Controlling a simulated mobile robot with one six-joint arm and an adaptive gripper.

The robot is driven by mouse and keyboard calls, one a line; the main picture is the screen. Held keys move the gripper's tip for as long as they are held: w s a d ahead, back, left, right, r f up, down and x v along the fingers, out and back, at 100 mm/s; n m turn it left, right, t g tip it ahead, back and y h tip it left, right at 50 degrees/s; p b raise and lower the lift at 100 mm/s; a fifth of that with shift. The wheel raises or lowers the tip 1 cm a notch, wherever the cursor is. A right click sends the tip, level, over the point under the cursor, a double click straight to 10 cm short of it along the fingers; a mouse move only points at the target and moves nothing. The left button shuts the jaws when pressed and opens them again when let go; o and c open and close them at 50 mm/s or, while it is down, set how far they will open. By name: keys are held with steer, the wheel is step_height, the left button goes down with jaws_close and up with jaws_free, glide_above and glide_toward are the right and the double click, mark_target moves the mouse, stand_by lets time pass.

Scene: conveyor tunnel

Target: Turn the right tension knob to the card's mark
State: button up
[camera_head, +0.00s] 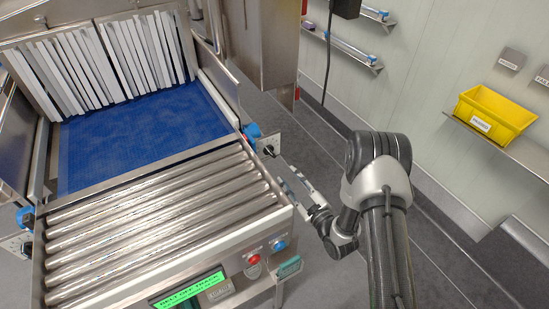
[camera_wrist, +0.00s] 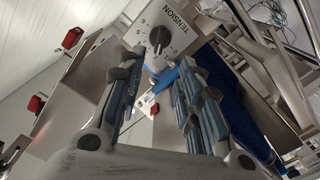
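The right tension knob (camera_head: 268,150) is a small black knob on a light plate at the right side of the roller conveyor. In the wrist view the knob (camera_wrist: 160,38) sits on a dial plate (camera_wrist: 184,27) marked TENSION with numbers around it. My gripper (camera_head: 291,176) is close to the plate. In the wrist view my gripper (camera_wrist: 158,62) is open, with a finger on either side of the line to the knob. The knob appears just beyond the fingertips; I cannot tell whether they touch it. I cannot make out a marked card.
A blue knob (camera_head: 250,131) sits beside the plate. Metal rollers (camera_head: 150,220) and a blue belt (camera_head: 140,130) lie to the left. A control panel with a red button (camera_head: 254,259) and green display (camera_head: 190,291) is in front. A yellow bin (camera_head: 494,115) stands on the right shelf.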

mark_target(272, 155)
steer(key=b+x, duration=0.1)
steer(key=x, duration=1)
steer(key=shift+w+a+b, duration=0.15)
steer(key=shift+w+b, duration=0.05)
steer(key=shift+b, duration=0.2)
steer(key=shift+c, duration=0.4)
jaws_close()
